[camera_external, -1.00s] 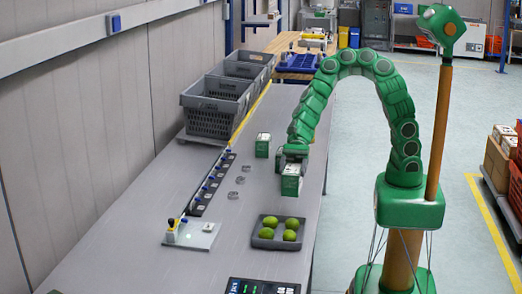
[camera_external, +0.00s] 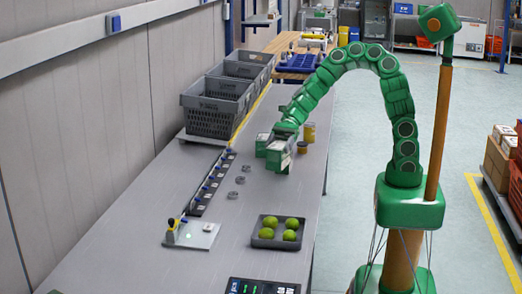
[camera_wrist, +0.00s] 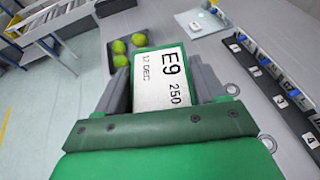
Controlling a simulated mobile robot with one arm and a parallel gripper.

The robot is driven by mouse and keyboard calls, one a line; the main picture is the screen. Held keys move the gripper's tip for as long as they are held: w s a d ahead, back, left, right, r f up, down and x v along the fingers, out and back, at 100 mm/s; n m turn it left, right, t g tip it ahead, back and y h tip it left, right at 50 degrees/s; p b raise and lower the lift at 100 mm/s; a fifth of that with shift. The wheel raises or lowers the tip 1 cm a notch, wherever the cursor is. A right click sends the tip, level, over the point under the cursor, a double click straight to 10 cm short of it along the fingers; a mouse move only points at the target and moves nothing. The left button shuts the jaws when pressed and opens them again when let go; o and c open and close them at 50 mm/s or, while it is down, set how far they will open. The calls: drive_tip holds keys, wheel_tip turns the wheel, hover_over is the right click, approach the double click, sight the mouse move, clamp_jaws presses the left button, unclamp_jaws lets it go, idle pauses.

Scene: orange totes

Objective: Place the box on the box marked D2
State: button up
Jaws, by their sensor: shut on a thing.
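My gripper (camera_external: 284,138) is shut on a green and white box (camera_external: 278,160). In the wrist view the held box (camera_wrist: 160,80) sits between both fingers (camera_wrist: 162,92), and its white label reads E9, 12 DEC, 250. A second green box with a white top (camera_external: 262,144) stands on the table just left of and behind the held one. The two are very close or overlap in the external view; I cannot tell whether they touch. Its marking is too small to read, and no D2 shows in any view.
Two yellow cans (camera_external: 309,132) stand just right of my gripper. A dark tray (camera_external: 262,239) of green fruit lies nearer. Metal rings (camera_external: 240,181) and a strip of numbered slots (camera_external: 212,188) lie to the left. Grey crates (camera_external: 213,110) stand behind.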

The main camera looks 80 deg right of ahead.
drive_tip(key=d+r+m+t+h, duration=0.1)
drive_tip(key=d+r+m+t, duration=0.15)
drive_tip(key=d, duration=1.05)
drive_tip(key=d+r+m+t+h, duration=0.2)
drive_tip(key=d+r, duration=0.1)
drive_tip(key=d, duration=0.9)
drive_tip(key=d+r+m+t+h, duration=0.1)
drive_tip(key=d+r+m+t, duration=0.15)
drive_tip(key=d, duration=1.05)
drive_tip(key=shift+n+g, duration=0.3)
drive_tip(key=shift+g, duration=0.1)
drive_tip(key=shift+w+d+f, duration=0.7)
drive_tip(key=shift+w+f, duration=1.3)
drive_tip(key=shift+w, duration=0.2)
drive_tip(key=shift+w+d+f, duration=0.75)
drive_tip(key=shift+w+f, duration=1.25)
drive_tip(key=shift+w, duration=0.15)
drive_tip(key=shift+w+d+f, duration=0.7)
drive_tip(key=shift+w+f, duration=1.3)
drive_tip(key=shift+w, duration=0.2)
drive_tip(key=shift+f, duration=0.15)
drive_tip(key=o, duration=1.1)
